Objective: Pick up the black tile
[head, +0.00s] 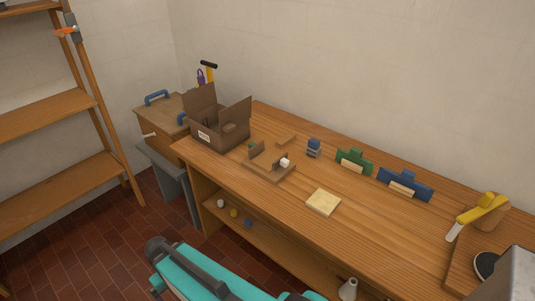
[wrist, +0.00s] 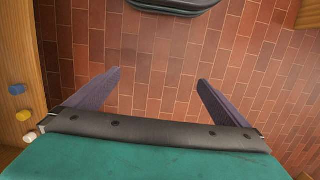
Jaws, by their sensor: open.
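I cannot make out a black tile in either view. On the bench, the only flat square piece I can see clearly is a cream one (head: 323,202). My gripper (wrist: 159,80) shows in the wrist view with its two dark fingers wide apart and nothing between them. It is over the red tiled floor, to the right of the bench's lower shelf. In the head view my teal arm fills the bottom edge, and the fingers cannot be made out there.
The wooden bench (head: 375,225) bears an open cardboard box (head: 220,132), a divided wooden holder (head: 268,172), green (head: 354,162) and blue (head: 405,186) holders, and a yellow-handled tool (head: 480,209). Small blocks (wrist: 17,89) lie on the lower shelf. Bench space around the cream square is clear.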

